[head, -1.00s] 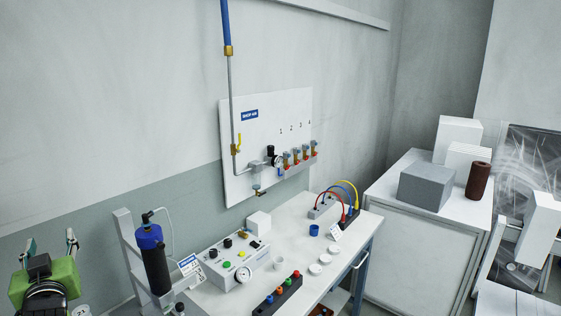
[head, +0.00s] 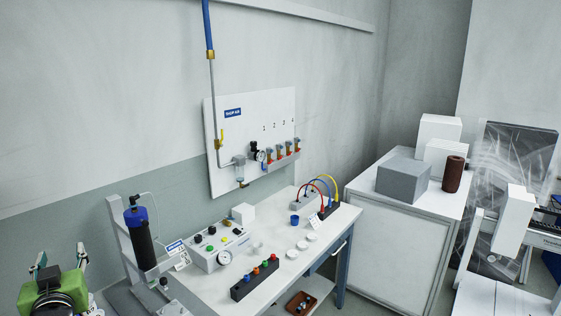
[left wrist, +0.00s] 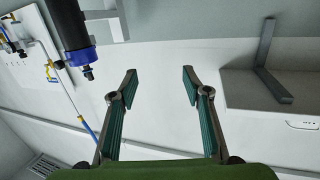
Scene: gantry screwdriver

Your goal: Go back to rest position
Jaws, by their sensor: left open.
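My left gripper (head: 61,262) shows at the lower left of the head view, green-bodied with two teal-padded fingers pointing up. It is open, and nothing is between its fingers. In the left wrist view the same fingers (left wrist: 160,88) stand apart in front of a bare pale wall. The blue-topped black cylinder (head: 140,238) stands on its grey stand to the right of the gripper, clear of it. It also shows in the left wrist view (left wrist: 70,30) at the upper left, apart from the fingers. My right gripper is not in view.
A white bench (head: 262,290) carries a control box (head: 215,249), a dark block with coloured knobs (head: 254,278) and several small white cups. A shop-air panel (head: 225,180) hangs on the wall behind. A white cabinet (head: 393,255) stands right. The wall area above the gripper is clear.

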